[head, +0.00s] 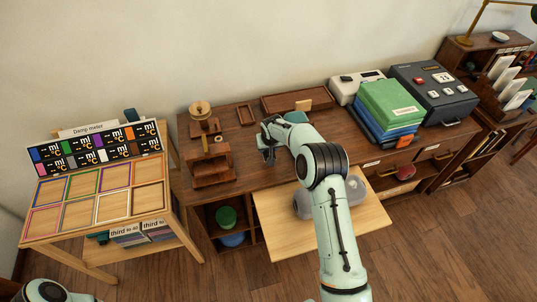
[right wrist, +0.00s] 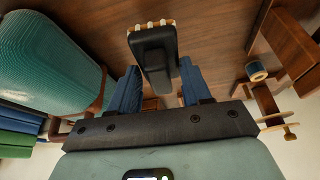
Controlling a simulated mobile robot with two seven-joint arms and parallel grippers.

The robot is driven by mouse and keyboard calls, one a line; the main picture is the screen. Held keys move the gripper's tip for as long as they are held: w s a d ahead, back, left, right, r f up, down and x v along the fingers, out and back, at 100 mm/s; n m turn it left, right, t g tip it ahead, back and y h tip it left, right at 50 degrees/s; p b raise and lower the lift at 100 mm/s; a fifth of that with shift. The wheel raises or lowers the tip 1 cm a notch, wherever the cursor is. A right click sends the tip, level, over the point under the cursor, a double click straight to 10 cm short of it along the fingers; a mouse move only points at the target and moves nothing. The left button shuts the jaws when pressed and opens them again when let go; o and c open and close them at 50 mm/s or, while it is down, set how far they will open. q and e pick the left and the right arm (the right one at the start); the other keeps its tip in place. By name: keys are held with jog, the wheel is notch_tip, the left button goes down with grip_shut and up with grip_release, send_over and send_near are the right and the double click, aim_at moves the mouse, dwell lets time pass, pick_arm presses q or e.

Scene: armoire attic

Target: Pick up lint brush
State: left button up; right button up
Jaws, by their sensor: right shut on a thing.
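The lint brush (right wrist: 154,55) is a dark, blocky piece with a row of pale tips along its far end. In the right wrist view it lies between the two blue fingers of my right gripper (right wrist: 158,88), which is shut on it. In the head view my right gripper (head: 268,153) is over the wooden desk (head: 247,172), right of a small wooden stand. There the brush can hardly be told from the dark gripper. I cannot tell whether it touches the desk. Only a bit of my left arm shows at the lower left; its gripper is out of view.
A ribbed teal thing (right wrist: 45,60) is close beside my right gripper. A wooden stand (head: 210,165) is to its left and a wooden tray (head: 285,102) behind. Green and blue folders (head: 390,108) are at right. A pale board (head: 275,225) juts from the desk's front.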

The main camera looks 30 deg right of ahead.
notch_tip(320, 180, up, 15)
jog(key=shift+p, duration=0.4)
